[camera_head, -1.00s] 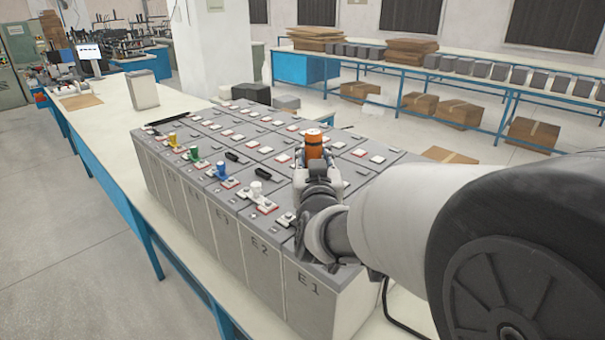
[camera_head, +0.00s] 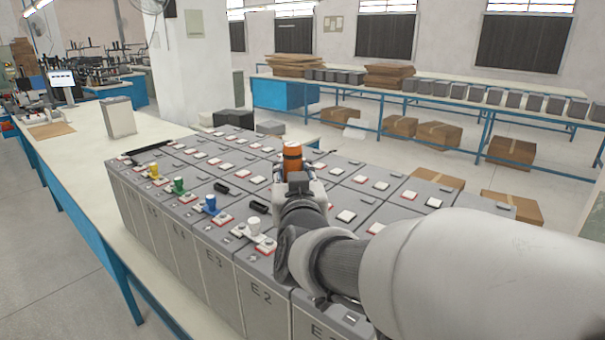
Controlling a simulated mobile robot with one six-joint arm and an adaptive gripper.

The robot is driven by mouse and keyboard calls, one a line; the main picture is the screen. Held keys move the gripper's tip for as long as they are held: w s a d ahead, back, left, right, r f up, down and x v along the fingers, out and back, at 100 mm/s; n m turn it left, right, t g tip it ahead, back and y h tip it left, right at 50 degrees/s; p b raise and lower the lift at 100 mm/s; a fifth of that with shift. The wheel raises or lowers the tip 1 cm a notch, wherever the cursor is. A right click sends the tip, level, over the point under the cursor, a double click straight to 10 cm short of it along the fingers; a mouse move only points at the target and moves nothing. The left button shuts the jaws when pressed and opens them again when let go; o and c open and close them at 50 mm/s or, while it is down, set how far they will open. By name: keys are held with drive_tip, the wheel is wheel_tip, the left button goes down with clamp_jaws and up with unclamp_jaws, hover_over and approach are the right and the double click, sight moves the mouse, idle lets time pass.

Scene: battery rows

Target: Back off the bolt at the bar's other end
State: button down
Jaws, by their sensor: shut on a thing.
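My gripper (camera_head: 291,178) is shut on an orange and black cylindrical tool (camera_head: 292,157), held upright above the right part of the battery block. The tool's lower end is hidden by the gripper and wrist, so I cannot tell whether it touches a bolt. The battery block (camera_head: 225,283) is grey, with several rows of terminals on top. Along its front edge stand a yellow cap (camera_head: 153,172), a green cap (camera_head: 178,185), a blue cap (camera_head: 211,204) and a white cap (camera_head: 254,227). I cannot make out which bar or bolt is meant.
The block stands on a long pale table (camera_head: 75,165) with blue legs. A grey box (camera_head: 119,117) stands on the table beyond it. Black handles (camera_head: 257,206) lie on the battery tops. My arm hides the near right batteries. A second bench (camera_head: 450,97) stands behind.

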drive_tip(key=shift+f+b, duration=2.45)
drive_tip(key=shift+f, duration=0.15)
drive_tip(key=shift+s+f+b, duration=0.1)
drive_tip(key=shift+f+b, duration=0.9)
drive_tip(key=shift+f, duration=0.15)
drive_tip(key=shift+r+b, duration=0.25)
drive_tip(key=shift+b, duration=0.05)
idle(1.2)
drive_tip(key=shift+r, duration=0.1)
drive_tip(key=shift+r+p, duration=2.05)
drive_tip(key=shift+r, duration=0.75)
